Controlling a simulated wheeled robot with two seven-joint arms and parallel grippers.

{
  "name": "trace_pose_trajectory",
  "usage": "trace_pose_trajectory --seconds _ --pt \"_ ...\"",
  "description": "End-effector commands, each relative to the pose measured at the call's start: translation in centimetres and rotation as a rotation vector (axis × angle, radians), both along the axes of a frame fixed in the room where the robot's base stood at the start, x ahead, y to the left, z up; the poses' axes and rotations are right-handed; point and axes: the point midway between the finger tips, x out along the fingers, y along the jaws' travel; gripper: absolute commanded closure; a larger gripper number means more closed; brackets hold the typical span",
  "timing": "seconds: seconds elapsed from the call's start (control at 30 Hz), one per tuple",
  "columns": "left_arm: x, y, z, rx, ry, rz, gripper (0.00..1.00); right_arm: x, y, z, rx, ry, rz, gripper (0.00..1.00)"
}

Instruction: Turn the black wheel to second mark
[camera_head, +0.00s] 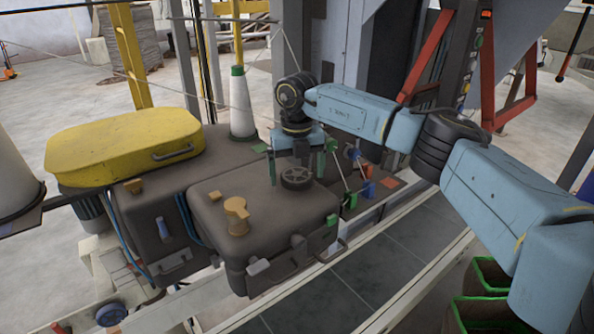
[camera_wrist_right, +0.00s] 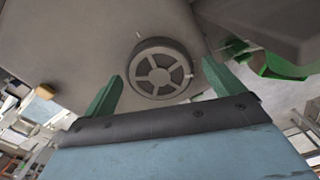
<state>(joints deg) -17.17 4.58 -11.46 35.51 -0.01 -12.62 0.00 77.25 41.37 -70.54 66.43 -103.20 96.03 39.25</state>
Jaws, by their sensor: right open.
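The black wheel (camera_head: 297,178) is a small dark handwheel with spokes, lying flat on top of a grey-brown machine housing (camera_head: 265,205). In the right wrist view the wheel (camera_wrist_right: 160,72) shows its spokes and rim, with small pale marks on the housing around it. My right gripper (camera_head: 300,172) is above the housing at the wheel, pointing down. Its green fingers stand apart on either side of the wheel in the right wrist view (camera_wrist_right: 162,85), with gaps between them and the rim. My left gripper is not in view.
An orange knob (camera_head: 236,215) stands on the same housing, left of the wheel. A yellow cover (camera_head: 125,145) and a white cone with a green top (camera_head: 242,105) are further back left. Levers with coloured blocks (camera_head: 365,185) stand close right of the wheel. Green bins (camera_head: 488,280) are at the lower right.

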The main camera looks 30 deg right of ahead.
Motion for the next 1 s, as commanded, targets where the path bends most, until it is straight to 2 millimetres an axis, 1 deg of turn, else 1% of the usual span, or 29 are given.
trace_pose_trajectory --seconds 0.13,0.23,0.37,0.4,0.6,0.7,0.83,1.0 --pt "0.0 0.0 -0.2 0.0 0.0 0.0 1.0 0.1 0.0 0.6 0.0 -0.002 0.0 0.06" --pt "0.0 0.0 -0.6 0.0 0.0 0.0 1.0 0.1 0.0 1.8 0.0 -0.003 0.0 0.06" --pt "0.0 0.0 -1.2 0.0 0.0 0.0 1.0 0.1 0.1 4.5 0.0 -0.005 0.0 0.06" --pt "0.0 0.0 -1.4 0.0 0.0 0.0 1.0 0.1 0.1 5.5 0.001 -0.007 0.001 0.06" --pt "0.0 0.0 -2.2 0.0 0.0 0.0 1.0 0.1 0.0 9.9 0.0 -0.005 -0.001 0.06" --pt "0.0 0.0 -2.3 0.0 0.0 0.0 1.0 0.0 0.1 11.6 0.0 -0.003 0.0 0.06" --pt "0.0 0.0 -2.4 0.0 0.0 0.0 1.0 0.0 0.0 12.9 0.001 -0.001 0.0 0.06" --pt "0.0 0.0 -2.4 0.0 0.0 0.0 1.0 0.0 0.0 13.4 0.0 0.001 0.0 0.06"
